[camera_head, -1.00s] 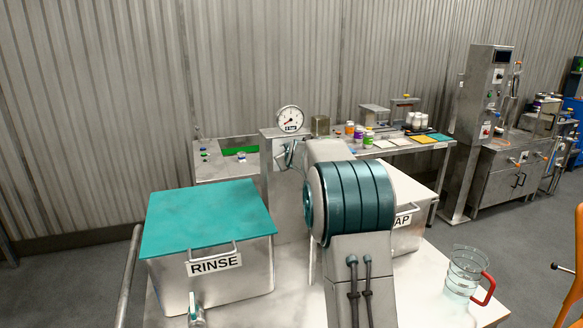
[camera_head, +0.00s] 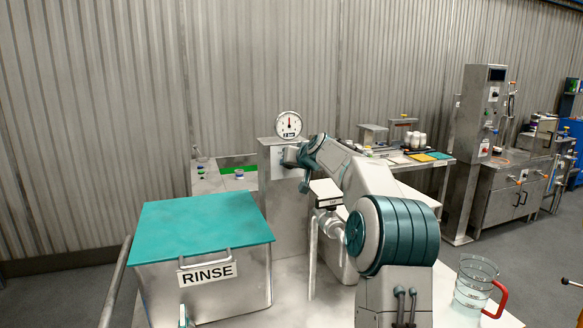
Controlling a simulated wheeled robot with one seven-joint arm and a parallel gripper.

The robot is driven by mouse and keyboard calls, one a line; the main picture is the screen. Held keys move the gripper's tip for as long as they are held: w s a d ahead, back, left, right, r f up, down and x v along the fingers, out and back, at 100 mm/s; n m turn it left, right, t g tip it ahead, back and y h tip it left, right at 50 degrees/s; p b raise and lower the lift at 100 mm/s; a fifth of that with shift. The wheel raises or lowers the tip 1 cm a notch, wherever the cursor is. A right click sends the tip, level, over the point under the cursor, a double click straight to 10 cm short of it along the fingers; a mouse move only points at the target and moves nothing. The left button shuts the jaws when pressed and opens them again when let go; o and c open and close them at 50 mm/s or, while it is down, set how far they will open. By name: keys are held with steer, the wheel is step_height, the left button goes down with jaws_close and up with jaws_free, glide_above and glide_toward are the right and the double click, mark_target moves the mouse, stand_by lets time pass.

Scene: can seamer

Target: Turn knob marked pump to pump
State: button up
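A grey steel column (camera_head: 285,210) stands behind the counter with a round white gauge (camera_head: 289,125) on top. My gripper (camera_head: 290,157) is at the upper part of the column's front, just below the gauge. Its fingers are small in view and partly covered by my wrist, so I cannot tell whether they are open or shut or touching anything. The knob marked pump cannot be made out; the gripper and wrist cover that part of the column.
A steel tank labelled RINSE (camera_head: 204,282) with a teal lid (camera_head: 203,221) stands front left. A pipe with a small black label (camera_head: 328,203) is beside my arm. A clear jug with a red handle (camera_head: 473,286) stands front right. Behind are a bench and a tall steel machine (camera_head: 479,150).

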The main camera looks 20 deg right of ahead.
stand_by(0.5)
steer(key=o, duration=1)
steer(key=b+v, duration=0.3)
steer(key=v, duration=1)
steer(key=shift+s+d+r+b, duration=0.1)
steer(key=shift+s+r+b, duration=0.1)
steer(key=shift+s+b, duration=0.15)
steer(key=shift+r, duration=0.15)
